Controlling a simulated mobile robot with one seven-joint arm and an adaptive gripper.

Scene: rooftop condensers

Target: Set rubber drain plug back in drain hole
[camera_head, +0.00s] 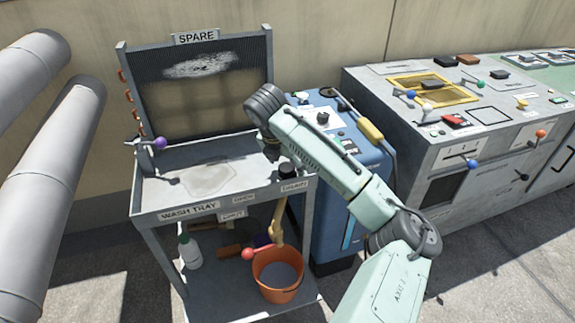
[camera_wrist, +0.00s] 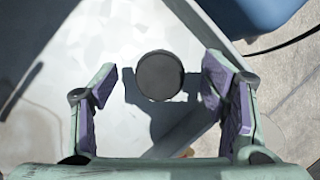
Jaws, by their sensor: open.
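The black round rubber plug (camera_wrist: 160,75) shows from above in the wrist view, between my fingers and apart from both. In the head view a black cylinder, seemingly the same plug (camera_head: 287,168), stands upright at the right front corner of the wash tray (camera_head: 165,190), above a label reading DRAIN. My gripper (camera_wrist: 159,84) is open and empty, pointing down over the plug. In the head view it is mostly hidden behind my arm. No drain hole shows; I cannot tell whether it lies under the plug.
A purple-knobbed lever (camera_head: 159,143) stands at the tray's left. An orange bucket (camera_head: 278,275) and white bottle (camera_head: 190,252) are on the lower shelf. A blue unit (camera_head: 345,180) stands close at the right, a grey control bench (camera_head: 440,140) beyond. The tray's middle is clear.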

